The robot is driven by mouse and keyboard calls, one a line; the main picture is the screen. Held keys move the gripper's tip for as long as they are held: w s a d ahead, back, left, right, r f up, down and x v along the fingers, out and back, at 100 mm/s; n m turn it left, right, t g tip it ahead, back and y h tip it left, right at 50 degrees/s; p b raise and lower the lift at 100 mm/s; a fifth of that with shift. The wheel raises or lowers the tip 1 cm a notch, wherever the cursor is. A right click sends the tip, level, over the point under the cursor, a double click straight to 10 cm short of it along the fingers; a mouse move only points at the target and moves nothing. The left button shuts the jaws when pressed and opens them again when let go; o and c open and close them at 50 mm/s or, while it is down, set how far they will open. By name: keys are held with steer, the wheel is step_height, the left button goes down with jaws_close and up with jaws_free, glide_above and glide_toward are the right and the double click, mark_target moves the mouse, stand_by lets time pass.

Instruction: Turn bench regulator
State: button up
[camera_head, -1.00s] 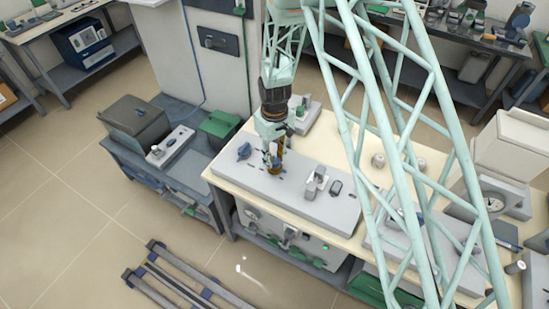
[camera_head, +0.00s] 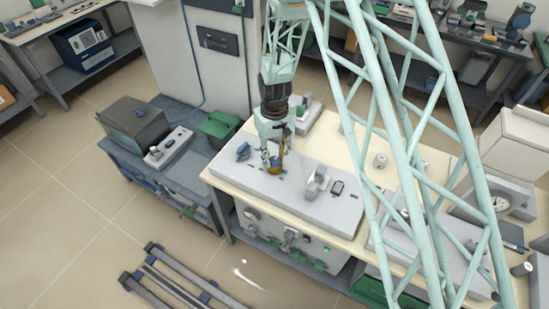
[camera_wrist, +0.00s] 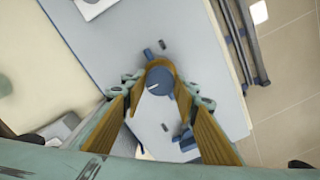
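The regulator knob (camera_wrist: 160,82) is round and blue with a white pointer mark in the wrist view. It stands on a pale grey panel (camera_head: 312,210) on the bench. My gripper (camera_wrist: 161,74) points down at it, its brown finger pads on either side of the knob and their tips against it. It looks shut on the knob. In the head view my gripper (camera_head: 274,166) is low over the left half of the panel and hides most of the knob.
A blue handle (camera_head: 243,152) sits left of my gripper on the panel. A metal fitting (camera_head: 316,183) and a small dark switch (camera_head: 337,187) stand to the right. A gauge (camera_head: 498,204) is farther right. Floor rails (camera_head: 180,285) lie in front.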

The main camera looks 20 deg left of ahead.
mark_target(275, 159)
steer(key=o, duration=0.3)
steer(key=shift+r, duration=0.15)
step_height(275, 159, up, 12)
steer(key=shift+f, duration=0.15)
stand_by(0.9)
stand_by(1.6)
